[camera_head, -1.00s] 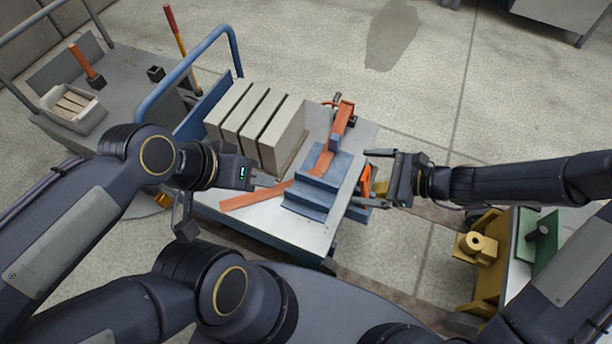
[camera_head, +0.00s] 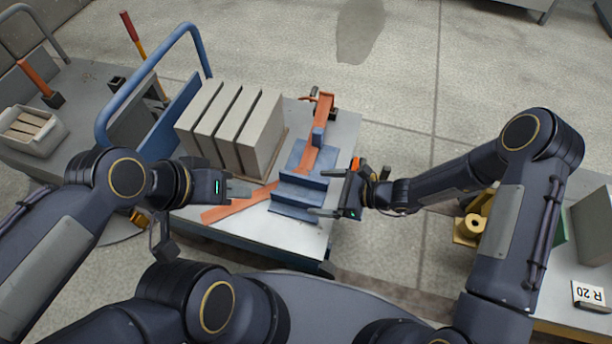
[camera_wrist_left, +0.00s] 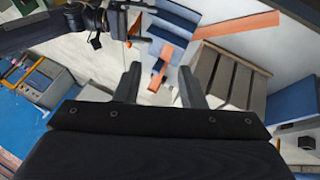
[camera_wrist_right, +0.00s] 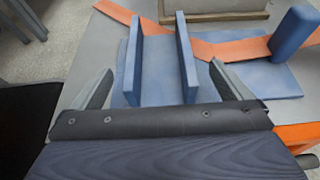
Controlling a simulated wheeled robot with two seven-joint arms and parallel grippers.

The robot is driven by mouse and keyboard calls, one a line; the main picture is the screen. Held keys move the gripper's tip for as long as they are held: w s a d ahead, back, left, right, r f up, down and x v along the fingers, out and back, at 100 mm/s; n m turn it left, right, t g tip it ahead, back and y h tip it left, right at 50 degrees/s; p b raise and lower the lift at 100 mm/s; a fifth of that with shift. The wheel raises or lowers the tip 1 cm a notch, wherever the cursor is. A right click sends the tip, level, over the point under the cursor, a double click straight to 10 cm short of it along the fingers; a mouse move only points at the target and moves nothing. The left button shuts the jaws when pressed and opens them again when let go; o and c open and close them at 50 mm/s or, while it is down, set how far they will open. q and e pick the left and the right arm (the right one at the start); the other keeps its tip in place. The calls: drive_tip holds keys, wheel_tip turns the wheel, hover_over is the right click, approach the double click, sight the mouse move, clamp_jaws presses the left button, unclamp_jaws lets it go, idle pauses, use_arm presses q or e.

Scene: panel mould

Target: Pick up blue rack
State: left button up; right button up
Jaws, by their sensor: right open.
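The blue rack (camera_head: 300,190) stands on the cart's pale top, with a flat base, upright plates and a post. An orange strap (camera_head: 240,203) runs across its base. My right gripper (camera_head: 318,192) is open at the rack's right side. In the right wrist view the rack's two upright plates (camera_wrist_right: 186,58) stand between its spread fingers (camera_wrist_right: 162,85), with gaps on both sides. My left gripper (camera_head: 250,190) is left of the rack. In the left wrist view its fingers (camera_wrist_left: 158,82) are apart and empty, with the rack (camera_wrist_left: 170,30) beyond them.
Grey slabs (camera_head: 235,125) stand on the cart behind my left gripper. A blue handrail (camera_head: 150,80) rises at the cart's left end. A side table (camera_head: 85,110) holds a hammer and a tray (camera_head: 30,130). A yellow fixture (camera_head: 470,228) is at the right.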

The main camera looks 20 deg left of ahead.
sight(306, 196)
drive_tip(key=b+x, duration=0.1)
drive_tip(key=x, duration=0.3)
drive_tip(key=shift+a+f, duration=0.2)
drive_tip(key=shift+a+b, duration=0.35)
drive_tip(key=shift+a, duration=0.15)
drive_tip(key=c, duration=1.1)
drive_tip(key=shift+c, duration=0.8)
drive_tip(key=shift+r, duration=0.1)
